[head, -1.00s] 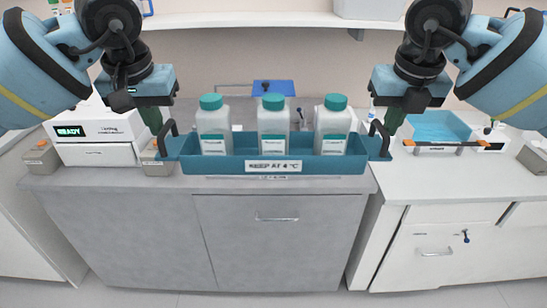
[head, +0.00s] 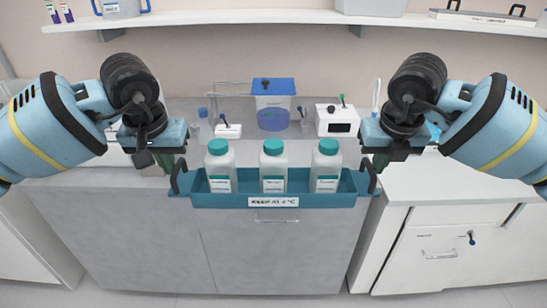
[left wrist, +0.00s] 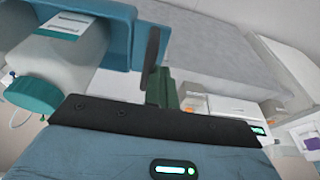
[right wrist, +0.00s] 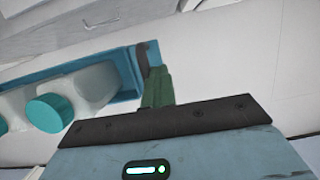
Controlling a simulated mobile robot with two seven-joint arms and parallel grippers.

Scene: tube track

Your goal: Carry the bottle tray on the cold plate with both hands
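The teal bottle tray (head: 215,201) is level in front of the counter in the head view, with a "keep at 4 °C" label on its front. Three white bottles with teal caps stand upright in it: left (head: 219,163), middle (head: 273,164) and right (head: 326,164). My left gripper (head: 166,162) is shut on the tray's left black handle (left wrist: 151,52). My right gripper (head: 380,162) is shut on its right handle (right wrist: 141,60). The tray blocks the counter edge behind it, and I cannot make out the cold plate.
Behind the tray, a blue-lidded container (head: 273,103), a white box with a dark display (head: 337,121) and small items stand on the grey counter. A shelf (head: 250,20) runs above. White counter (head: 430,180) lies to the right. Cabinet fronts (head: 280,250) are below.

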